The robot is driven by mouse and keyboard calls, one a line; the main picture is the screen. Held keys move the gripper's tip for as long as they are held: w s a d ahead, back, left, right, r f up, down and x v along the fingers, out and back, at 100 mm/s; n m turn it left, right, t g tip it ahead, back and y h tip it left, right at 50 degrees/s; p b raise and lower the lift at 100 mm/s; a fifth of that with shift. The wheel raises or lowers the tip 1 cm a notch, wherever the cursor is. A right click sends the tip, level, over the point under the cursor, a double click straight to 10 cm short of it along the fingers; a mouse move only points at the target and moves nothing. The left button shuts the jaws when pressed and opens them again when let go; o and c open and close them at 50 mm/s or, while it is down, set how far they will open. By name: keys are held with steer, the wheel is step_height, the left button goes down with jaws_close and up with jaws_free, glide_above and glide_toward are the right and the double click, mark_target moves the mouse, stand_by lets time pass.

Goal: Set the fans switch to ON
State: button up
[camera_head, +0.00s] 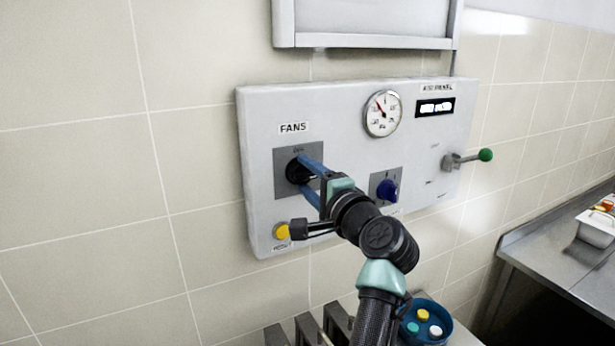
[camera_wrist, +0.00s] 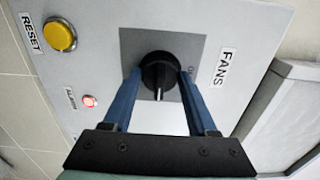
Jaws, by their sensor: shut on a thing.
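The fans switch (camera_head: 293,170) is a black rotary knob on a grey square plate, under the FANS label (camera_head: 293,128) on the white wall panel (camera_head: 340,95). In the wrist view the knob (camera_wrist: 160,75) has a white pointer line aimed toward my gripper's base. My gripper (camera_head: 305,175) has two blue fingers, one on each side of the knob, and is shut on it. The fingers also show in the wrist view (camera_wrist: 156,84). The lettering by the plate is partly hidden and hard to read.
A yellow RESET button (camera_head: 282,231) sits below the switch, close to my wrist. A dark blue knob (camera_head: 387,190), a round gauge (camera_head: 382,113) and a green-tipped lever (camera_head: 484,155) are to the right. A blue bowl (camera_head: 449,322) stands below.

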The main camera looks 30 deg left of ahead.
steer(key=o, duration=1.4)
steer(key=shift+d, duration=0.1)
steer(key=shift+s+d+f, duration=0.1)
steer(key=shift+s+d, duration=0.05)
steer(key=shift+d, duration=0.15)
steer(key=b+v, duration=0.5)
steer(key=v, duration=0.7)
steer(key=shift+s+b, duration=0.1)
steer(key=shift+b, duration=0.2)
